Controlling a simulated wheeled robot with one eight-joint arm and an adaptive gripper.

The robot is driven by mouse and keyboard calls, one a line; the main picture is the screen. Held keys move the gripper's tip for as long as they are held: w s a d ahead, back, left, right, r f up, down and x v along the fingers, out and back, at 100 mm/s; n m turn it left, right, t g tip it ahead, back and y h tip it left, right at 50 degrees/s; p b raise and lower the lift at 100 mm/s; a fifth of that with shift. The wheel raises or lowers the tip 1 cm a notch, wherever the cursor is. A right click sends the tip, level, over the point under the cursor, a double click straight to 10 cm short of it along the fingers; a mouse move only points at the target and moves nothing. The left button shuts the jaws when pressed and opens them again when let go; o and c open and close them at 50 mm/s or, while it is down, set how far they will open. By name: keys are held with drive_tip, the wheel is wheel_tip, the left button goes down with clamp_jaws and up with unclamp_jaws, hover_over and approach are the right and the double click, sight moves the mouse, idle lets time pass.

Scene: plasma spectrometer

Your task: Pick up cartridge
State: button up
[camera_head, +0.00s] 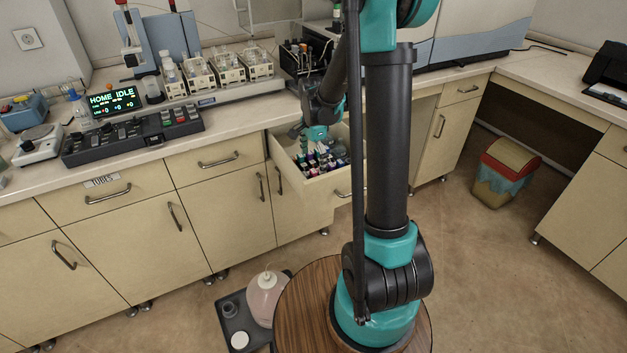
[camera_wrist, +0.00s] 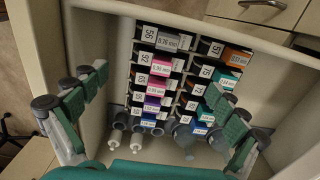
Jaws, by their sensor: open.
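Several cartridges (camera_wrist: 158,64) stand in two columns inside the open drawer (camera_head: 306,197). They are dark blocks with coloured bands and white labels with numbers and sizes, such as 56 and 0.75 mm. In the head view the cartridges (camera_head: 318,164) look small and are partly hidden by my arm. My gripper (camera_wrist: 158,82) is open and empty, with its green-padded fingers spread on either side of the columns in the wrist view. In the head view my gripper (camera_head: 317,136) is over the drawer. I cannot tell its exact height above the cartridges.
Grey cylinders and white-tipped pieces (camera_wrist: 137,141) lie at the near end of the cartridges. Drawer walls (camera_wrist: 87,40) enclose both sides. The counter above holds a control panel (camera_head: 133,136) and bottle racks (camera_head: 228,68). A bin (camera_head: 503,175) stands on the floor at right.

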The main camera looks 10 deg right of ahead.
sight(313, 171)
drive_tip(key=shift+w+a+f, duration=0.1)
drive_tip(key=shift+a+f, duration=0.05)
drive_tip(key=shift+f, duration=2.5)
drive_tip(key=c, duration=1.4)
drive_tip(key=shift+r, duration=0.1)
drive_tip(key=shift+c, duration=0.3)
drive_tip(key=shift+r, duration=0.45)
clamp_jaws()
wheel_tip(313, 171, up, 19)
